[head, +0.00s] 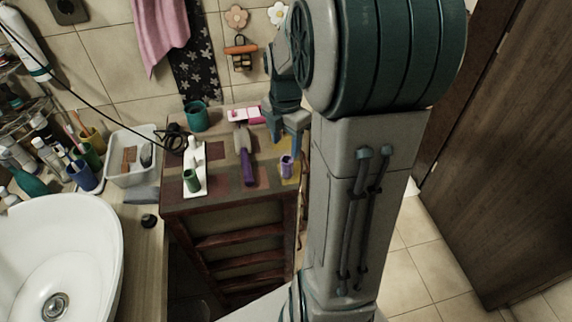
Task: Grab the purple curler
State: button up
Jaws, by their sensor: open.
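The purple curler (287,167) is a small upright hollow cylinder near the right front edge of the wooden cabinet top (225,190), on a yellowish patch. My gripper (286,143) is open and points down just behind and above the curler, with nothing seen between its fingers. I cannot tell how much height separates the fingertips from the curler. My arm covers the area to the right of the cabinet.
A brush-like tool with a purple handle (248,169) lies left of the curler. A teal cup (196,116) and pink-white box (244,115) stand behind. A basin (95,240) is at left.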

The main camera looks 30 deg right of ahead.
aim_at(287, 167)
jog(key=shift+s+f+p, duration=0.15)
jog(key=shift+f+p, duration=0.5)
jog(key=shift+f, duration=3.15)
jog(key=c, duration=1)
